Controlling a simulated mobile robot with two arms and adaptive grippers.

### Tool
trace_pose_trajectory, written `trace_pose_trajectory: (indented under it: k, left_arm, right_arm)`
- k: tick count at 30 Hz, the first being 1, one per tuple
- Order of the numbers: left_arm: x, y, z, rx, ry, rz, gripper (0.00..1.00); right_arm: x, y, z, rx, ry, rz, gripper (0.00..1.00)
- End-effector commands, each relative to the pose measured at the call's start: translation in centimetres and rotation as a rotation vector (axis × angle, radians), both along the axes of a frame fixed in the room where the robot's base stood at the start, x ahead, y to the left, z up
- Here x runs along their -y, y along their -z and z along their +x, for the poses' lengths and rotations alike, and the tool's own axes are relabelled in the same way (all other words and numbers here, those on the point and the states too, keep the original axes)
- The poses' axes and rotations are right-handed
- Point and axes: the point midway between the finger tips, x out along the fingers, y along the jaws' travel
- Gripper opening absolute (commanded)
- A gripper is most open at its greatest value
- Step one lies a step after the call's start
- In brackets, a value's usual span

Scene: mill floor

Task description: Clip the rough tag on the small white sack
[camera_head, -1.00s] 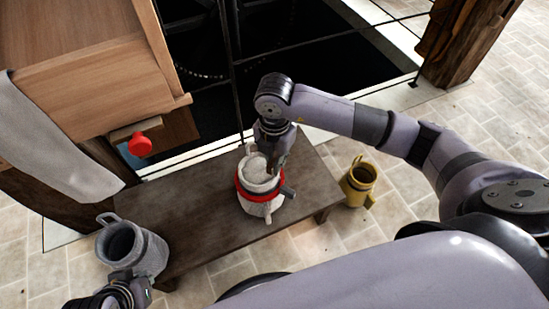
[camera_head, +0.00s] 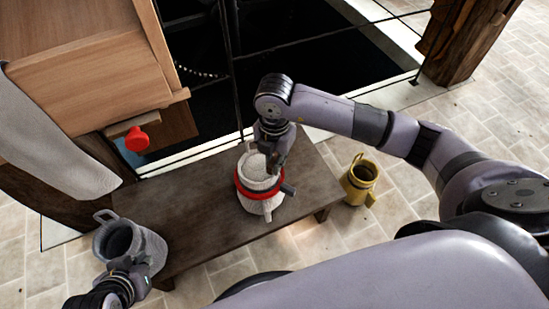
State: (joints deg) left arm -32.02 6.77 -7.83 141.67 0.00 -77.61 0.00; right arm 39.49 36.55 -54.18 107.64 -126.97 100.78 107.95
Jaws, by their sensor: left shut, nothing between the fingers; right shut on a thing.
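The small white sack (camera_head: 254,203) stands on the low dark bench, its pale top partly covered by my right gripper. A red band (camera_head: 246,190) goes around it, with a dark grey piece (camera_head: 288,190) sticking out at the right. A pale strip (camera_head: 267,210) hangs at its front; I cannot tell whether it is the rough tag. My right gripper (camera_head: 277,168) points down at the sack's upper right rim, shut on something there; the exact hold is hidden. My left gripper (camera_head: 137,266) is shut and empty, by the grey pot-like container at lower left.
The dark bench (camera_head: 200,232) has clear top on both sides of the sack. The grey container (camera_head: 148,252) stands at its left end. A yellow jug (camera_head: 358,184) stands on the floor at right. A wooden cabinet with a red knob (camera_head: 137,138) and hanging cloth are at left.

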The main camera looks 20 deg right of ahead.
Motion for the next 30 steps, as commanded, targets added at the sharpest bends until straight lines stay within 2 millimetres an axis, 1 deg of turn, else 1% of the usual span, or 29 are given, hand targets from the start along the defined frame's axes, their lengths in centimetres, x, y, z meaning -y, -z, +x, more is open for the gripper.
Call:
trace_pose_trajectory:
  k: [8,30]
  left_arm:
    - [-0.1,0.1,-0.2,-0.008,-0.001,0.002,0.00]
    - [-0.5,0.6,-1.5,-0.072,-0.006,0.015,0.00]
  right_arm:
    - [0.0,0.0,0.0,0.000,0.000,0.000,0.00]
    - [0.0,0.0,0.0,0.000,0.000,0.000,0.00]
